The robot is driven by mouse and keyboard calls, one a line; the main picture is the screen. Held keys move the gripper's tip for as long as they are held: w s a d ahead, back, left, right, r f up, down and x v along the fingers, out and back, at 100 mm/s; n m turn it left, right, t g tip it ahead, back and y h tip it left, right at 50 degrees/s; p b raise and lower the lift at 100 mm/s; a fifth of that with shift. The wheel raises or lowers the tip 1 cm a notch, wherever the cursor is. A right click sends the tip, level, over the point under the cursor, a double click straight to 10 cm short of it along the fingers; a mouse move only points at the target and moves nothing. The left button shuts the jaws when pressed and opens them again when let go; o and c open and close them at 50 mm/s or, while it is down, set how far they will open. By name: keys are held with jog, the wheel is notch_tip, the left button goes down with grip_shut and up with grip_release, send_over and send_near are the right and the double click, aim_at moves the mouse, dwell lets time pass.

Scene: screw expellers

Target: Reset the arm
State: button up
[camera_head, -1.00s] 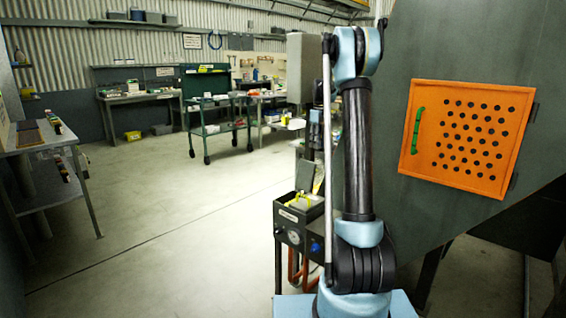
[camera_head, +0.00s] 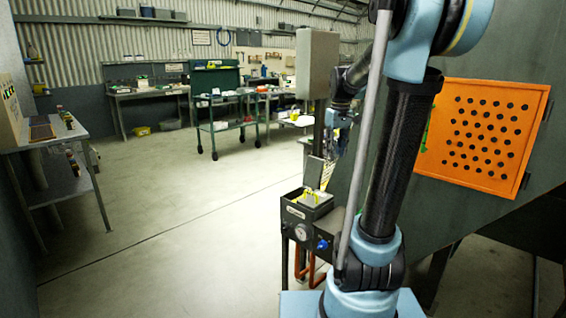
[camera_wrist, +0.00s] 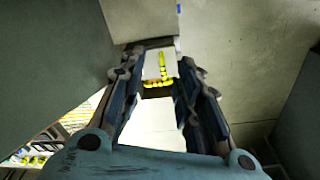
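My arm rises at the right of the head view and bends over at the top. My gripper (camera_head: 337,142) hangs above and behind a small dark machine box (camera_head: 306,222) with a gauge and a blue knob. In the wrist view my gripper (camera_wrist: 158,62) has its two fingers apart. A pale part with a yellow handle (camera_wrist: 160,72) shows beyond the gap, and nothing is visibly gripped. The yellow handle (camera_head: 311,195) also shows in the top of the machine box in the head view.
A large grey machine body with an orange perforated door (camera_head: 483,135) stands close on the right, partly behind my arm. A green trolley (camera_head: 222,110) and benches stand at the back. A grey shelf table (camera_head: 50,140) is at the left. The middle floor is clear.

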jog(key=s+f+m, duration=0.1)
jog(key=s+f, duration=0.4)
jog(key=s, duration=0.4)
jog(key=s+f+m+t, duration=0.1)
jog(key=s+f, duration=0.5)
jog(key=s, duration=0.2)
jog(key=s+f+m, duration=0.2)
jog(key=s+f, duration=0.4)
jog(key=s, duration=0.3)
jog(key=shift+s, duration=0.3)
jog(key=shift+a, duration=0.1)
